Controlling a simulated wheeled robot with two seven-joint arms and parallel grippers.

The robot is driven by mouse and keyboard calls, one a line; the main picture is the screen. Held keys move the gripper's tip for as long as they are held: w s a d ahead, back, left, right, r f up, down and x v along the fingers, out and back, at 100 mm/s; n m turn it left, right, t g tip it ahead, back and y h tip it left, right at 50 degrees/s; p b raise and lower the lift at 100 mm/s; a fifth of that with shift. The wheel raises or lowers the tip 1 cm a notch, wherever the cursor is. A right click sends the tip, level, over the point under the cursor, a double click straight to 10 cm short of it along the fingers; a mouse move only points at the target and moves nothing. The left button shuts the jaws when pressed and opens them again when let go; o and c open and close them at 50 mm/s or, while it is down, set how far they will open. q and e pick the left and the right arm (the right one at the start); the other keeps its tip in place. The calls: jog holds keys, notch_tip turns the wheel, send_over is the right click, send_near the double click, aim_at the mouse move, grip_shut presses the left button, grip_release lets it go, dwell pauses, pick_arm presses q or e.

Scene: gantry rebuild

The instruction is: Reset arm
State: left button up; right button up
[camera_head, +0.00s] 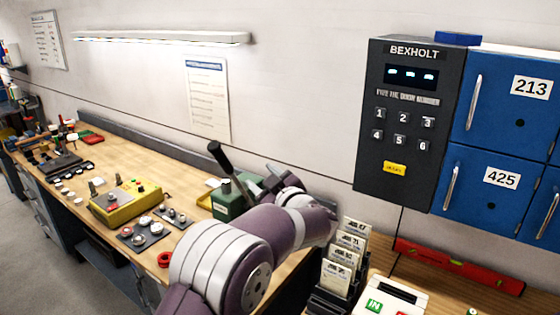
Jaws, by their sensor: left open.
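My left arm (225,265) rises from the bottom middle and bends at the wrist over the workbench's right end. My left gripper (270,183) is small and partly hidden by its own wrist; it is open, and I see nothing between its fingers. It appears close to a green box (232,203) with a black lever (220,155) leaning up to the left. I cannot tell whether they touch. My right gripper is not in view.
The wooden bench (130,165) holds a yellow control box (125,203), grey trays of knobs (143,236) and a red ring (164,259). At right are a card rack (338,277), a red level (458,265), a keypad panel (404,125) and blue lockers (510,120).

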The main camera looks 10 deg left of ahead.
pick_arm(q)
jog(key=s+d+f+m+h, duration=0.1)
jog(key=d+f+m+h, duration=0.8)
jog(key=f+h, duration=0.2)
jog(key=s+d+f+m+g+h+b, duration=0.1)
jog(key=s+f+m+g+h, duration=0.15)
jog(key=s+f, duration=0.45)
jog(key=s+a+f+m+g+b, duration=0.1)
jog(key=s+a+f+g, duration=0.1)
jog(key=s, duration=0.6)
jog(key=s+a+f+m+g+y+b, duration=0.1)
jog(key=s+a+f+g, duration=0.2)
jog(key=s, duration=0.6)
jog(key=s+a+f+m+g+b, duration=0.1)
jog(key=s+a+f+g, duration=0.2)
jog(key=s, duration=0.5)
jog(key=shift+s+a+g+y, duration=0.3)
jog(key=shift+a+g, duration=0.25)
jog(key=shift+a, duration=0.45)
jog(key=shift+w, duration=0.1)
